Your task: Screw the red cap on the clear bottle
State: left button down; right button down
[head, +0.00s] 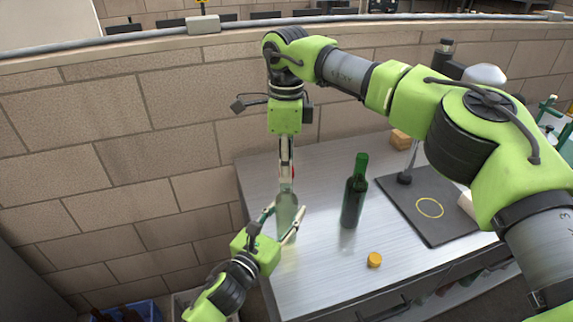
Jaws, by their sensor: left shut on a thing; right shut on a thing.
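The clear bottle (287,205) stands upright at the left side of the metal table. My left gripper (286,224) is shut on its body from the lower left. My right gripper (288,180) points straight down above the bottle, shut on the red cap (292,172). Only a sliver of red shows beside the fingers. The cap is at the bottle's neck, but the fingers hide whether it touches or sits level on the mouth.
A green bottle (354,192) stands right of the clear one. An orange cap (374,260) lies near the table's (325,272) front edge. A dark board (450,222) with a yellow ring lies at right. A block wall (160,160) rises behind.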

jog(key=m, duration=1.5)
jog(key=shift+m, duration=0.3)
jog(key=m, duration=0.8)
jog(key=shift+f, duration=0.1)
jog(key=m, duration=0.6)
jog(key=shift+m, duration=0.4)
jog(key=c, duration=1.8)
grip_release()
jog(key=shift+o, duration=0.2)
